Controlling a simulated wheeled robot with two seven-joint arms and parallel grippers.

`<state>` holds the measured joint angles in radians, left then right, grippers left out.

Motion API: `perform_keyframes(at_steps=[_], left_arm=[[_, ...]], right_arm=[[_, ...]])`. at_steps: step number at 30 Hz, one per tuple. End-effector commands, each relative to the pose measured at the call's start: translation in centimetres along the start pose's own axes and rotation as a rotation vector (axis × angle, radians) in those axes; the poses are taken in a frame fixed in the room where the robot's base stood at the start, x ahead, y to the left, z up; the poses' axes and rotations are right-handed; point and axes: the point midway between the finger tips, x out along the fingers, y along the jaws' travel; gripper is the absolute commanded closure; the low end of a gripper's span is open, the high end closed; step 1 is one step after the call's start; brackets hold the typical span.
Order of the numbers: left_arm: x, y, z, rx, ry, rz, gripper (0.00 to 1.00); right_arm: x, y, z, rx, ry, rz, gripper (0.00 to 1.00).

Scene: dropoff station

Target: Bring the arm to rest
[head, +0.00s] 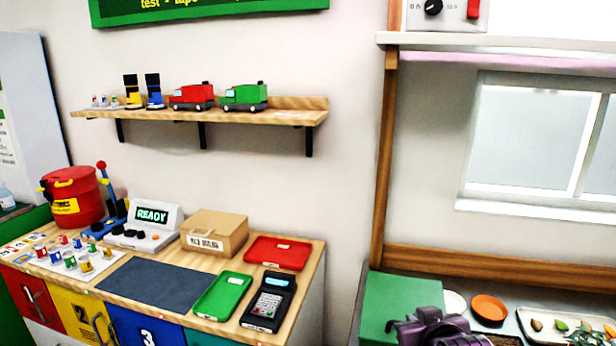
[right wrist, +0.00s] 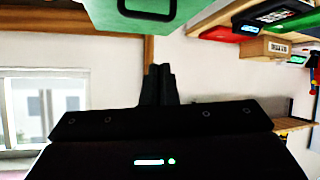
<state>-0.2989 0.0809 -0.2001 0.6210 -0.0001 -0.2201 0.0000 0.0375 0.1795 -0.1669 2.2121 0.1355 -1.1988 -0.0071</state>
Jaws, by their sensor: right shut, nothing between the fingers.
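My right gripper (right wrist: 158,85) shows in the right wrist view with its two dark fingers together and nothing between them. In the head view my right gripper and wrist (head: 432,328) show as a dark purple-grey shape at the bottom edge, in front of the green box (head: 403,300) and the right-hand counter. The gripper appears clear of objects, though its lower part is cut off by the frame. My left gripper is in neither view.
A wooden counter on the left holds a red tray (head: 278,253), a green tray (head: 222,296), a card terminal (head: 268,302), a cardboard box (head: 214,233) and a READY display (head: 150,215). An orange dish (head: 489,308) and a white tray (head: 533,337) lie right of the gripper. A wooden post (head: 382,150) stands between the counters.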

Motion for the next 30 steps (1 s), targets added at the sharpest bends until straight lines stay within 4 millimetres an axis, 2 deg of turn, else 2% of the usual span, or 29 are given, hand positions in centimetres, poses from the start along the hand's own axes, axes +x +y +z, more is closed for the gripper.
perform_keyframes(at_steps=[1,3,6,12,20,21,26,30], left_arm=[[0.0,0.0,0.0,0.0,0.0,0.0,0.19],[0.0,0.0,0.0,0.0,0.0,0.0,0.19],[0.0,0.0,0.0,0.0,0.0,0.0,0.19],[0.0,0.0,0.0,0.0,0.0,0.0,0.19],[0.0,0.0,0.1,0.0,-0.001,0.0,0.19],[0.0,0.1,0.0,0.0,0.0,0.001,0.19],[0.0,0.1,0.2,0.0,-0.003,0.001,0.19],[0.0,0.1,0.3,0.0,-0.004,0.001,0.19]], right_arm=[[-0.7,-0.8,4.1,-0.002,-0.099,-0.021,1.0],[-1.9,-1.5,8.4,-0.007,-0.21,-0.043,1.0],[-3.8,-2.2,13.1,-0.015,-0.338,-0.066,1.0],[-7.5,-3.1,19.4,-0.026,-0.529,-0.098,1.0],[-12.4,-3.8,25.3,-0.04,-0.734,-0.129,1.0],[-11.2,-3.9,26.0,-0.041,-0.732,-0.129,1.0],[-8.0,-4.5,29.2,-0.042,-0.744,-0.131,1.0],[-5.3,-5.0,32.8,-0.044,-0.759,-0.134,1.0]])
